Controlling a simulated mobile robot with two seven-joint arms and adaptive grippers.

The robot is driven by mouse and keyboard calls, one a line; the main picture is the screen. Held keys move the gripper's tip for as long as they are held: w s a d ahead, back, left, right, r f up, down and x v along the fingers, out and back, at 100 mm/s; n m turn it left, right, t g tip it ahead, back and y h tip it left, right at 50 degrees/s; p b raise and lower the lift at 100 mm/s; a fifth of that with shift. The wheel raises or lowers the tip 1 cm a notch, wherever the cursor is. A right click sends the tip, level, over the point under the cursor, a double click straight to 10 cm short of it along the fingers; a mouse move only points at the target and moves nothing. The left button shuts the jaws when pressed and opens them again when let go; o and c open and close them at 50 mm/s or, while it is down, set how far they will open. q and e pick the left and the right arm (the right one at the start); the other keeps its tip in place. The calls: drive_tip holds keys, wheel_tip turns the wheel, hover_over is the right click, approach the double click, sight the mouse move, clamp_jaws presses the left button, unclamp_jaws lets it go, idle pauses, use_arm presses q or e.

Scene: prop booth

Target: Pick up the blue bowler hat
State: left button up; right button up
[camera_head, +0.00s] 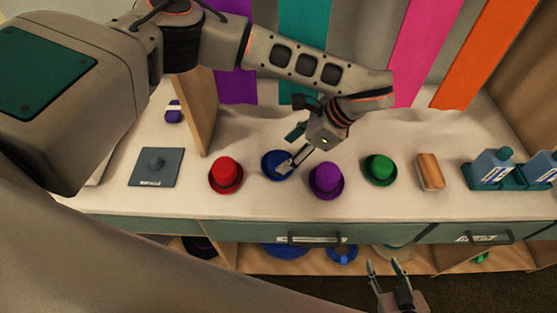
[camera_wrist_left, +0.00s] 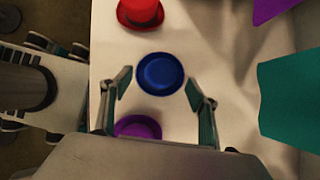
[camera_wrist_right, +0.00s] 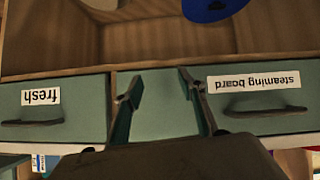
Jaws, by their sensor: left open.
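The blue bowler hat (camera_head: 269,161) stands on the counter between the red hat (camera_head: 226,175) and the purple hat (camera_head: 326,180). My left gripper (camera_head: 287,164) reaches down over it and hides part of it. In the left wrist view the blue hat (camera_wrist_left: 160,74) shows from above, with its round crown and brim between the open fingers. I cannot tell whether the fingers touch it. My right gripper (camera_head: 383,263) is open and empty, low in front of the counter's drawers; it also shows in the right wrist view (camera_wrist_right: 159,82).
A green hat (camera_head: 380,169), a brown block (camera_head: 430,171) and a teal tray (camera_head: 507,184) with bottles stand to the right. A dark square plate (camera_head: 156,167) lies to the left, near a wooden panel (camera_head: 192,112). Drawers (camera_head: 375,234) and a shelf are below.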

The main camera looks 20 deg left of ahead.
sight(278, 158)
use_arm(q)
drive_tip(key=x, duration=0.3)
drive_tip(key=shift+w+a+f, duration=0.15)
drive_tip(key=shift+a+f, duration=0.05)
drive_tip(key=shift+f, duration=0.05)
drive_tip(key=shift+a+f, duration=0.1)
drive_tip(key=shift+f, duration=0.1)
use_arm(e)
drive_tip(key=shift+w+r, duration=0.6)
drive_tip(key=shift+r, duration=0.3)
use_arm(q)
drive_tip(key=c, duration=0.9)
drive_tip(key=shift+c, duration=0.2)
use_arm(e)
drive_tip(key=shift+s+f, duration=0.1)
drive_tip(key=shift+f, duration=0.05)
use_arm(q)
drive_tip(key=shift+p, duration=0.3)
